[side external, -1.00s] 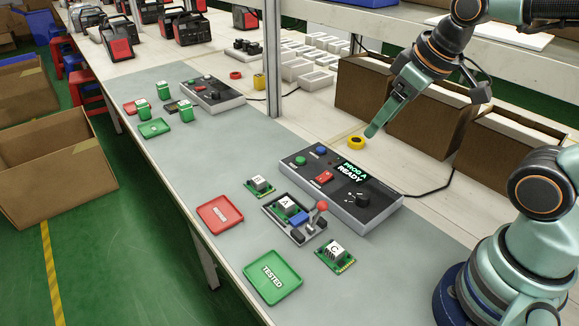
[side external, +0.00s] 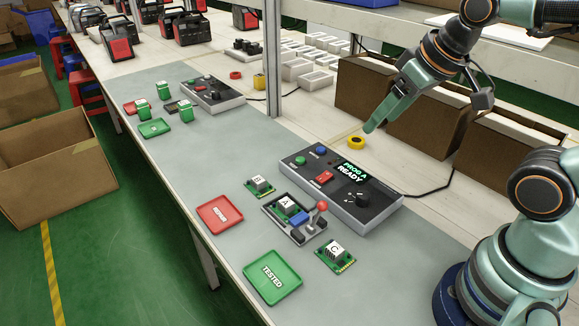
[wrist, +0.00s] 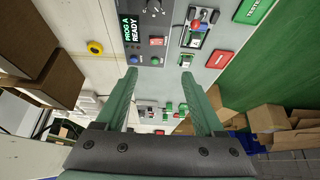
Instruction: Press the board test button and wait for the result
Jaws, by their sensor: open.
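The grey test box (side external: 368,214) stands on the bench mat. Its display (side external: 353,171) reads "PROG A READY". It carries a green button (side external: 301,160), a blue button (side external: 320,150), a red switch (side external: 324,177) and a black knob (side external: 361,200). In front, a fixture (side external: 271,209) holds board A (side external: 287,203), with a blue block and a red-knobbed lever (side external: 321,207). My gripper (side external: 370,127) hangs in the air behind the box. In the wrist view my gripper (wrist: 158,80) is open and empty, with the green button (wrist: 155,61) showing between its fingers.
Board B (side external: 259,186) and board C (side external: 335,256) lie beside the fixture. A red tray (side external: 220,214) and a green TESTED tray (side external: 272,278) lie near the bench's front edge. A yellow tape roll (side external: 356,142) and cardboard boxes (side external: 430,125) are close to my gripper.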

